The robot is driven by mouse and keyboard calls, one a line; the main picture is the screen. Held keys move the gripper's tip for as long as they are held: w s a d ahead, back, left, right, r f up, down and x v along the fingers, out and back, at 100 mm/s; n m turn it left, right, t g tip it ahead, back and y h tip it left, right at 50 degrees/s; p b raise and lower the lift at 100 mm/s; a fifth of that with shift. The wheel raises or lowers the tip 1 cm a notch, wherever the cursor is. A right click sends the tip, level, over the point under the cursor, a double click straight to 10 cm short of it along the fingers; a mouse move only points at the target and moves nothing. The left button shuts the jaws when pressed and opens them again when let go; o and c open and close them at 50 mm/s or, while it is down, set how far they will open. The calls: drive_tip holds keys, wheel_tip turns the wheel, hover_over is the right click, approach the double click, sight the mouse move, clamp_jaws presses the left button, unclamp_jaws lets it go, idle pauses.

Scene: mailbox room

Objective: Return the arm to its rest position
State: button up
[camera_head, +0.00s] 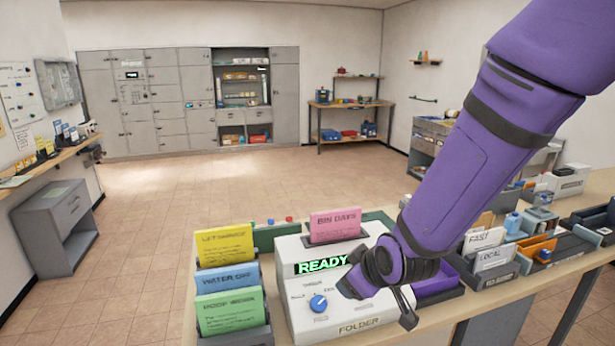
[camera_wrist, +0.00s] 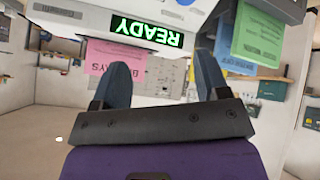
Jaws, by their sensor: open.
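My purple arm (camera_head: 480,150) reaches down from the upper right in the head view. My gripper (camera_head: 378,304) is in front of the white folder machine (camera_head: 310,290), covering part of its right side. In the wrist view my gripper (camera_wrist: 162,70) has its two dark fingers apart, with nothing between them. The machine's lit READY sign (camera_head: 321,263) also shows upside down in the wrist view (camera_wrist: 147,32). A pink BIN DAYS card (camera_head: 336,222) stands upright in the slot on top of the machine.
Yellow (camera_head: 224,247), blue (camera_head: 229,278) and green (camera_head: 229,312) cards stand in a rack left of the machine. A purple tray (camera_head: 436,284) and card holders marked FAST and LOCAL (camera_head: 494,258) are to the right. The tiled floor (camera_head: 200,200) beyond is clear.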

drive_tip(key=s+d+r+m, duration=0.2)
drive_tip(key=d+r+m, duration=0.1)
drive_tip(key=d+r, duration=0.5)
drive_tip(key=s+d+r+m+g+h, duration=0.1)
drive_tip(key=s+d+r+m, duration=0.2)
drive_tip(key=s+d+r, duration=0.3)
drive_tip(key=s+d+r+m+g+h, duration=0.1)
drive_tip(key=s+d+r, duration=0.5)
drive_tip(key=s, duration=0.6)
drive_tip(key=shift+r+m+g+h, duration=0.3)
drive_tip(key=shift+r+m+h, duration=0.4)
drive_tip(key=shift+m, duration=0.4)
